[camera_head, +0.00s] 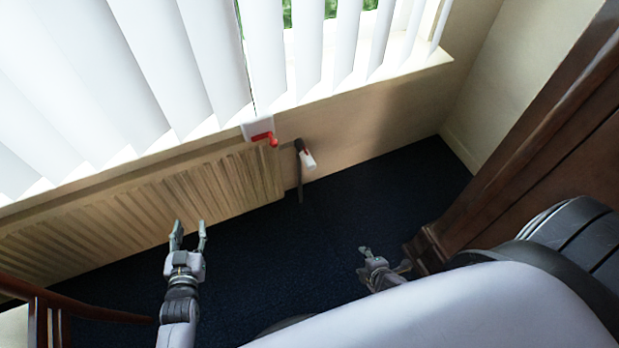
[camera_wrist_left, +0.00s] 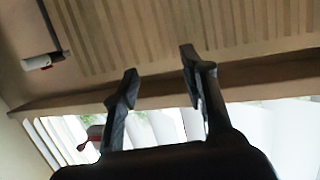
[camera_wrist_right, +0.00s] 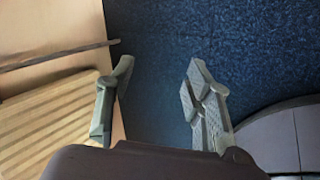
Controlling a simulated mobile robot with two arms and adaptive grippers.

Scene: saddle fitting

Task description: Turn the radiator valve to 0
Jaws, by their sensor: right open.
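The radiator valve (camera_head: 307,158) is a small white knob with a red mark, on a dark pipe at the right end of the radiator (camera_head: 215,190). In the left wrist view the valve (camera_wrist_left: 42,61) shows at the upper left; its setting is too small to read. My left gripper (camera_head: 190,226) is open and empty, in front of the radiator, left of and apart from the valve. My right gripper (camera_head: 378,256) is over the dark carpet, right of and nearer than the valve. In the right wrist view its fingers (camera_wrist_right: 160,72) are apart and empty; the valve knob is not visible there.
A white wall box with a red lever (camera_head: 265,137) sits just above the valve, below the sill and white blinds (camera_head: 210,60). Dark wooden furniture (camera_head: 540,150) stands at the right. A wooden rail (camera_head: 80,306) is at the lower left. Dark carpet (camera_head: 290,260) between the grippers is clear.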

